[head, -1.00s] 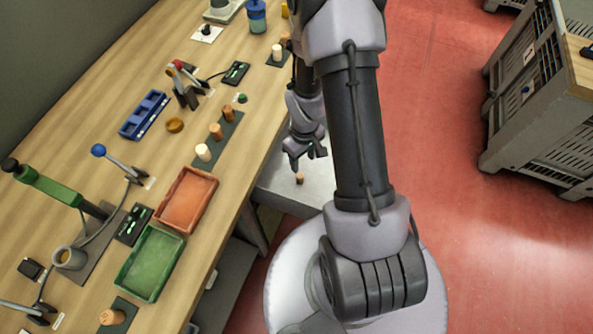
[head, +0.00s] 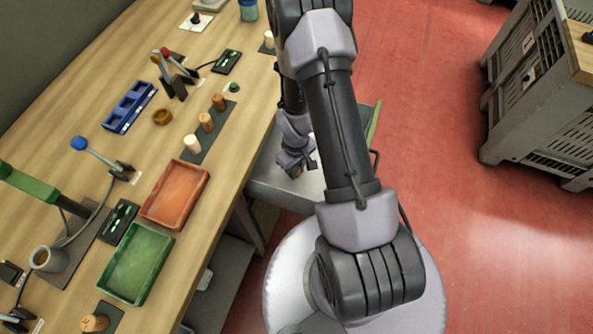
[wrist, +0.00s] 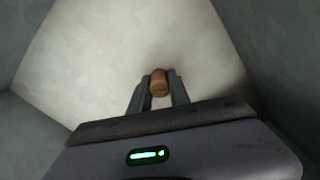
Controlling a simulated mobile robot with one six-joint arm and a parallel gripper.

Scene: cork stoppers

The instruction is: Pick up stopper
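A brown cork stopper (wrist: 159,82) stands between the two fingertips of my gripper (wrist: 160,88) in the wrist view, over a pale surface. The fingers flank it closely on both sides. Whether they press on it or leave a thin gap cannot be told. In the head view, my gripper (head: 299,167) is low over the grey bin (head: 265,190) beside the bench, and only a bit of the stopper (head: 296,172) shows at its fingers.
The bench at left holds a dark strip (head: 196,151) with several stoppers, an orange tray (head: 172,218), a green tray (head: 120,287) and a blue tray (head: 115,125). A grey crate (head: 510,140) stands at right. Red floor between is clear.

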